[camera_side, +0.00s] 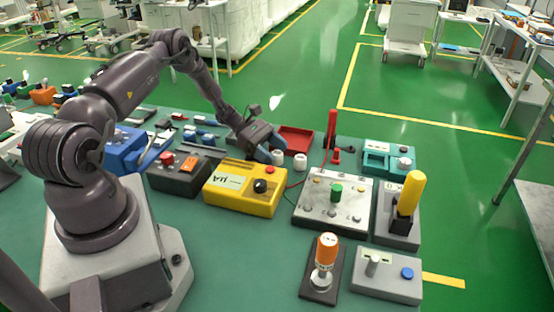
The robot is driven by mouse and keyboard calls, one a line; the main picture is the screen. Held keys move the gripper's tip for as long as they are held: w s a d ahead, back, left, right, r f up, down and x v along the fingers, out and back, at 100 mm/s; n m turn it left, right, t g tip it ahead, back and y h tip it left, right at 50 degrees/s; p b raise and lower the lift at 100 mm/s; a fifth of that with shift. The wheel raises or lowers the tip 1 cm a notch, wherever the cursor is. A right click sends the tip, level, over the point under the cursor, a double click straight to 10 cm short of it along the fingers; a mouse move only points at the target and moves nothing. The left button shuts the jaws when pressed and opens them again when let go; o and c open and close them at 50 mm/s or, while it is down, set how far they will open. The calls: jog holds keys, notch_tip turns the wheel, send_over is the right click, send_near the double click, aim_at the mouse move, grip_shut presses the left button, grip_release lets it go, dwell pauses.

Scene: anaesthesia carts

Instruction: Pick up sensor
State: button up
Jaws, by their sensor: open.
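No object is plainly recognisable as the sensor. My gripper (274,154) is over the far part of the green bench, behind the yellow meter box, with its fingers pointing down and to the right. It is open, and no held object shows. A small white cylinder (279,158) is right at the fingertips; whether they touch it I cannot tell. A second white cylinder (300,162) stands just to the right, apart from the gripper. The gripper body hides part of the bench behind it.
A yellow meter box (242,188) and a black box (180,175) stand in front of the gripper. A red tray (295,140) lies behind. A white panel (333,218), red upright handle (331,128) and teal box (377,160) are to the right.

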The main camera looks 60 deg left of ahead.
jog(key=c, duration=1)
jog(key=shift+c, duration=0.2)
jog(key=shift+r, duration=0.1)
